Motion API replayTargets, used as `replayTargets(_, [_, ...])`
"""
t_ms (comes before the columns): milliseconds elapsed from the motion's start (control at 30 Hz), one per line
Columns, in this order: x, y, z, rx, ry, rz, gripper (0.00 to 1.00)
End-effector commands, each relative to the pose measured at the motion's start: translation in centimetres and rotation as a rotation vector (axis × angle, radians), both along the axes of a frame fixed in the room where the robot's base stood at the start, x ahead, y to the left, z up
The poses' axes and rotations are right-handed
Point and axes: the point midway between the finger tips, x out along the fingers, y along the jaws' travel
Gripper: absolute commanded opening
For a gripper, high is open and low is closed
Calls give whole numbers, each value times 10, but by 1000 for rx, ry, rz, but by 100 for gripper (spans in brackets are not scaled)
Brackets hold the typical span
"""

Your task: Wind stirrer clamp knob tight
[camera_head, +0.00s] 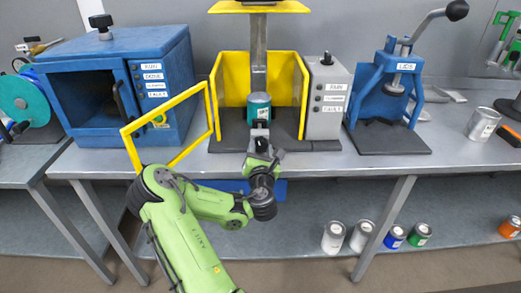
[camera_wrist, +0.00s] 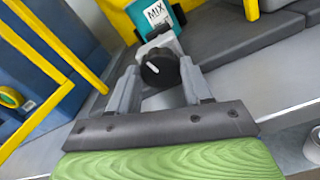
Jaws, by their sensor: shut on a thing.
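The clamp knob (camera_wrist: 160,67) is a round black knob with a white mark, at the front of the stirrer's clamp. In the wrist view it sits between my gripper's (camera_wrist: 158,78) two grey fingers, which are shut on it.
The yellow guard door (camera_head: 207,93) stands swung open to the left of my arm. A grey control box (camera_head: 327,97) stands right of the stirrer. A blue oven (camera_head: 110,85) is at left, a blue lever press (camera_head: 390,95) at right. Several cans sit on the lower shelf.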

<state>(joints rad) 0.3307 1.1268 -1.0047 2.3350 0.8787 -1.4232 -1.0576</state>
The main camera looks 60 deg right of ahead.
Motion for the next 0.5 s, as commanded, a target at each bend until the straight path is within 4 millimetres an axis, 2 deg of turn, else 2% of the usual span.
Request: replayTargets(500, [-1, 0, -1, 188, -368, 0, 19])
